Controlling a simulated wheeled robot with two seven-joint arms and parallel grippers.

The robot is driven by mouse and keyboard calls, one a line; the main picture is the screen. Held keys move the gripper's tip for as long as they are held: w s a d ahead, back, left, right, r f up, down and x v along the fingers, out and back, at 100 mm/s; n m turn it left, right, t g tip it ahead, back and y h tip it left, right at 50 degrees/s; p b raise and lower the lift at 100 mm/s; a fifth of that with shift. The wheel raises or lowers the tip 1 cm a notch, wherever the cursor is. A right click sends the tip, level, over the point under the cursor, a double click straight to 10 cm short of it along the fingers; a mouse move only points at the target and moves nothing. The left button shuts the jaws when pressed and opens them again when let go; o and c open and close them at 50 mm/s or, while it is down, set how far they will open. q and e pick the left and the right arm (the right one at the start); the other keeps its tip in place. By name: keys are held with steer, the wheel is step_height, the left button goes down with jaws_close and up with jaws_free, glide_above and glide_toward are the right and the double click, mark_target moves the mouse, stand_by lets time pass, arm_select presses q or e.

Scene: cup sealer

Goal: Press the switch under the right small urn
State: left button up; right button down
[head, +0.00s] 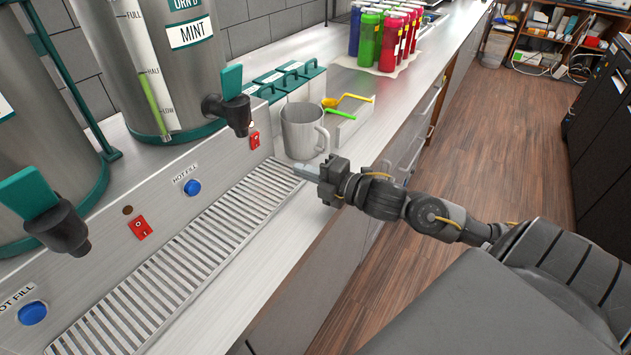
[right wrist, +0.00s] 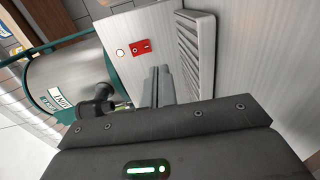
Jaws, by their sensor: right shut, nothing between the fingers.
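The right small urn (head: 155,50) is steel with a teal base and a MINT label, at the upper left of the head view. A red switch (head: 254,140) sits on the steel panel below it, right of its black tap (head: 228,112). My right gripper (head: 302,171) is shut and empty. It is over the counter side of the drip grate, pointing left, apart from the panel. My left gripper is out of view.
A second red switch (head: 139,227) and blue buttons (head: 192,187) are on the panel. A grey mug (head: 303,132) stands just beyond my right gripper, beside a small tray (head: 345,122) with spoons. Coloured bottles (head: 385,40) stand farther back. The slotted drip grate (head: 190,260) is clear.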

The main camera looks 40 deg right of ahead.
steer(key=shift+f+v, duration=0.1)
steer(key=shift+v, duration=0.6)
steer(key=shift+f+v, duration=0.15)
steer(key=shift+v, duration=0.55)
